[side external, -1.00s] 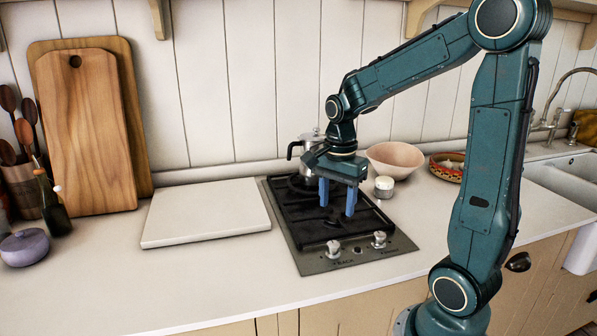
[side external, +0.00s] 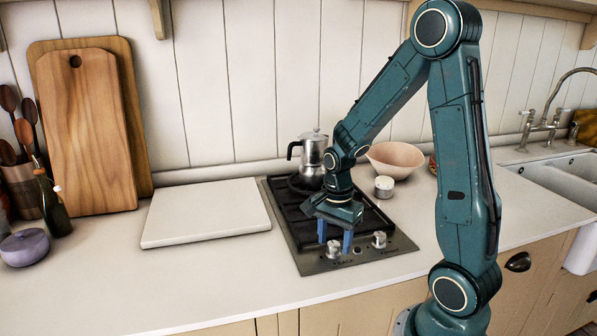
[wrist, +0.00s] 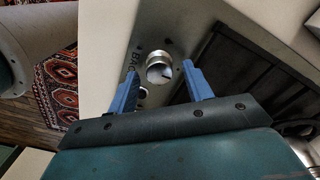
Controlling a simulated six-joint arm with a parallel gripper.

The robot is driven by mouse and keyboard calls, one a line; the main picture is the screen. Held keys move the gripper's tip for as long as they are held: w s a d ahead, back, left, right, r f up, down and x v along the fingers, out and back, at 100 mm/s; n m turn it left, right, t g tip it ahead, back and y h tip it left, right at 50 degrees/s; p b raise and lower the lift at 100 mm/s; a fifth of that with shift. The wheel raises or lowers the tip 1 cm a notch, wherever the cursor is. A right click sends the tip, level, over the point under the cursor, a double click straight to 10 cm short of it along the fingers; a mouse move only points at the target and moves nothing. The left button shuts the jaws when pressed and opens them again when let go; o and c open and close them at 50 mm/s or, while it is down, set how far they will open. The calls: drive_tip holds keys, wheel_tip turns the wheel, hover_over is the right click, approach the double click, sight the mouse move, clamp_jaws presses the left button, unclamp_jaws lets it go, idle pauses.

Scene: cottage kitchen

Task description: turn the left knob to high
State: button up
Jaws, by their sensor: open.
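The left knob (side external: 333,251) is a round silver dial on the front strip of the hob (side external: 310,264). In the wrist view the left knob (wrist: 159,68) shows ahead of and between my fingertips, beside the printed word BACK. My gripper (side external: 334,240) points down just above it with its two blue fingers apart. In the wrist view my gripper (wrist: 159,80) is open and empty. I cannot tell whether a finger touches the knob, and its pointer setting is not clear. The right knob (side external: 379,240) stands apart, to the right of my fingers.
A moka pot (side external: 312,160) stands on the back burner. A small white-lidded jar (side external: 384,187) and a pink bowl (side external: 395,160) are right of the hob. A white board (side external: 206,212) lies to its left. The counter in front is clear.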

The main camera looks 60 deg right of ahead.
drive_tip(key=c, duration=1)
drive_tip(key=shift+o, duration=0.2)
drive_tip(key=shift+n, duration=0.4)
drive_tip(key=n, duration=0.3)
drive_tip(key=shift+w, duration=0.1)
drive_tip(key=n, duration=0.9)
drive_tip(key=shift+a, duration=0.1)
drive_tip(key=n, duration=0.4)
drive_tip(key=shift+w+n, duration=0.1)
drive_tip(key=shift+n, duration=0.2)
